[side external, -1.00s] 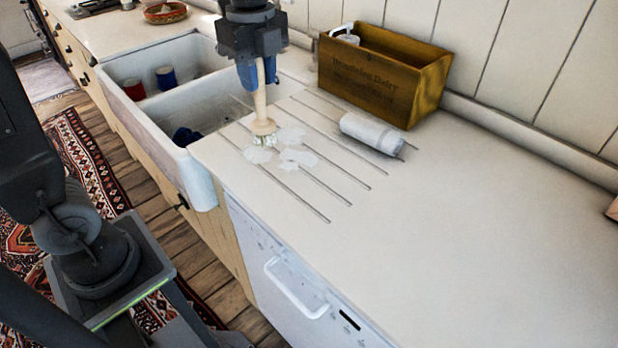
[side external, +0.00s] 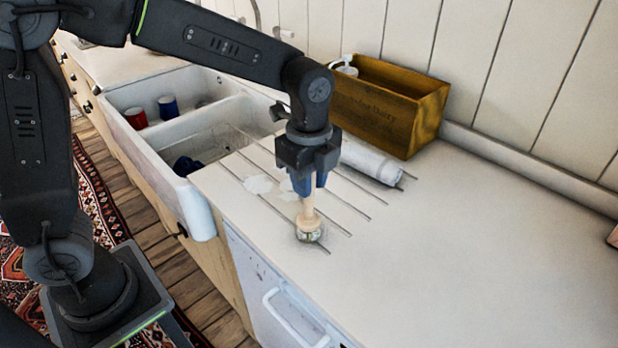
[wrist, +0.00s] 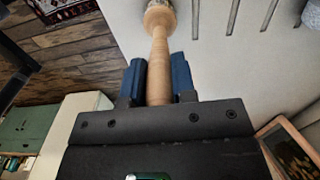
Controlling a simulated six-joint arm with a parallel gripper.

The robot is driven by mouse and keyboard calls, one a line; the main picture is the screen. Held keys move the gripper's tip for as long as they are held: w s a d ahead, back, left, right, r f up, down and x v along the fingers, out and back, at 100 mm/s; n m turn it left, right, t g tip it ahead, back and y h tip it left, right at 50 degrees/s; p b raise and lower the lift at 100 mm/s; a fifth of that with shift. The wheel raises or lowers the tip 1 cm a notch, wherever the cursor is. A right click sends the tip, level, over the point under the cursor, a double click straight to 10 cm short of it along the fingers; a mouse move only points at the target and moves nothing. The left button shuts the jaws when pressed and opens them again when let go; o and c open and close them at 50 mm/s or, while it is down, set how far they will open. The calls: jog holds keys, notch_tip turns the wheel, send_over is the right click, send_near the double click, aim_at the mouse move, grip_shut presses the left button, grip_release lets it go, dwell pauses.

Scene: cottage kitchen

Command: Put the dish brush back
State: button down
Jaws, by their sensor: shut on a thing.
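My gripper (side external: 308,186) is shut on the dish brush (side external: 308,222), with its blue fingers around the wooden handle. The brush hangs upright with its head down, close to the counter over the front end of the drainer grooves. Whether the bristles touch the counter I cannot tell. In the wrist view the pale wooden handle (wrist: 159,65) lies between the two blue fingers (wrist: 159,82), and the head is cut off at the top edge.
A rolled white cloth (side external: 372,162) lies in front of the box. White foamy patches (side external: 260,185) lie on the grooved counter. The white double sink (side external: 185,135) at left holds a red cup (side external: 136,118) and a blue cup (side external: 168,107).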

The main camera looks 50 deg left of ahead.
jog(key=shift+f, duration=0.15)
jog(key=c, duration=0.9)
grip_release()
jog(key=shift+c, duration=0.2)
notch_tip(320, 180, up, 12)
jog(key=shift+r, duration=0.2)
jog(key=s+a+f+n+t, duration=0.2)
jog(key=s+a+n, duration=0.3)
jog(key=s+n, duration=0.3)
jog(key=s+a+f+n+t, duration=0.3)
jog(key=s+a+n, duration=0.2)
jog(key=n, duration=0.5)
jog(key=shift+s+t, duration=0.3)
jog(key=shift+s, duration=1.1)
jog(key=shift+d, duration=0.1)
